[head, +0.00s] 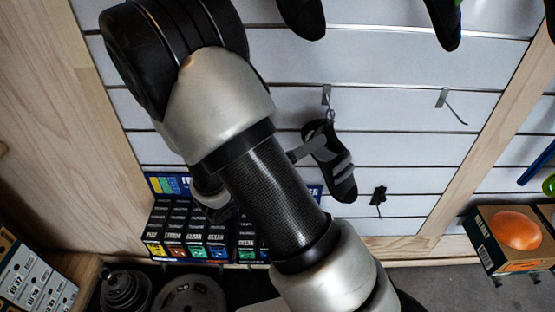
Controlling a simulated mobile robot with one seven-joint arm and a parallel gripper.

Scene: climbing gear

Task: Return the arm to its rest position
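My arm crosses the middle of the head view, from the black joint at the upper left to the silver links at the bottom. A rounded silver part of mine shows partly behind the forearm, low on the left. My gripper's fingers cannot be made out; the arm hides part of the view.
A dark climbing shoe with grey straps (332,165) hangs from a hook on the slatted wall (400,150), close right of my arm. Small boxes (180,228) stand behind the arm. An empty hook (450,104) is right. A box with an orange hold (517,230) is lower right.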

